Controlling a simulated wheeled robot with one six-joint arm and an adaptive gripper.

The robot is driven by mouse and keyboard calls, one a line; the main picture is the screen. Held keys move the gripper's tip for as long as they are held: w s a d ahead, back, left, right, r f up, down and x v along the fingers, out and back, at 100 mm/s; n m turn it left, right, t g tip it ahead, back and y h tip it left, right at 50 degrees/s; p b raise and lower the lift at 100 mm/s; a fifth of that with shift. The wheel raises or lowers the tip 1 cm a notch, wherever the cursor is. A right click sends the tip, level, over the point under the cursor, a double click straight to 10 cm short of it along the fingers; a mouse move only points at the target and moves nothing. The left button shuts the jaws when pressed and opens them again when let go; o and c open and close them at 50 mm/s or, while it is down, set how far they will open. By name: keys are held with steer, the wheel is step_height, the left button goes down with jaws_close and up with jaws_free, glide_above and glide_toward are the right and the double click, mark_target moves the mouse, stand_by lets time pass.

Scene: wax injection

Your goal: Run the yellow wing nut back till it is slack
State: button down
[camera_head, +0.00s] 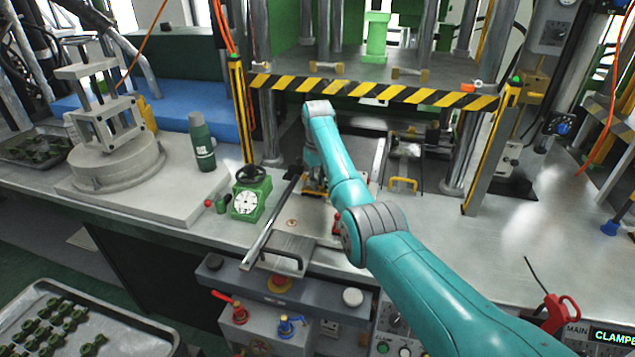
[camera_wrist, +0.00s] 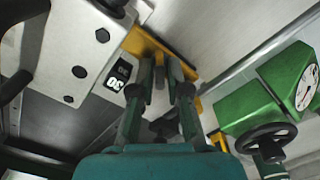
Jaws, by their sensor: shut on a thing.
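My gripper (camera_wrist: 167,78) reaches down to the fixture on the bench, its two teal fingers close together and shut on a part between their tips. Yellow metal, which I take for the yellow wing nut (camera_wrist: 143,44), shows at and behind the fingertips in the wrist view. The fingers hide its middle, so its exact angle and its thread cannot be made out. In the head view my arm covers most of this spot, and only small yellow bits show beside the gripper (camera_head: 314,180).
A green dial gauge with a black handwheel (camera_head: 248,195) stands close left of the gripper; it also shows in the wrist view (camera_wrist: 265,105). A pale block with a number label (camera_wrist: 75,50) is close by. A striped bar (camera_head: 370,90) crosses behind. A green bottle (camera_head: 201,143) stands left.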

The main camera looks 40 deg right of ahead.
steer(key=n, duration=0.5)
steer(key=shift+a+n, duration=0.1)
steer(key=shift+n, duration=0.2)
steer(key=n, duration=0.9)
steer(key=shift+s+a+n, duration=0.1)
steer(key=shift+n, duration=0.3)
steer(key=shift+s+n, duration=0.1)
steer(key=shift+n, duration=1.9)
steer(key=shift+f, duration=0.1)
steer(key=c, duration=1.2)
jaws_free()
steer(key=shift+r, duration=3.8)
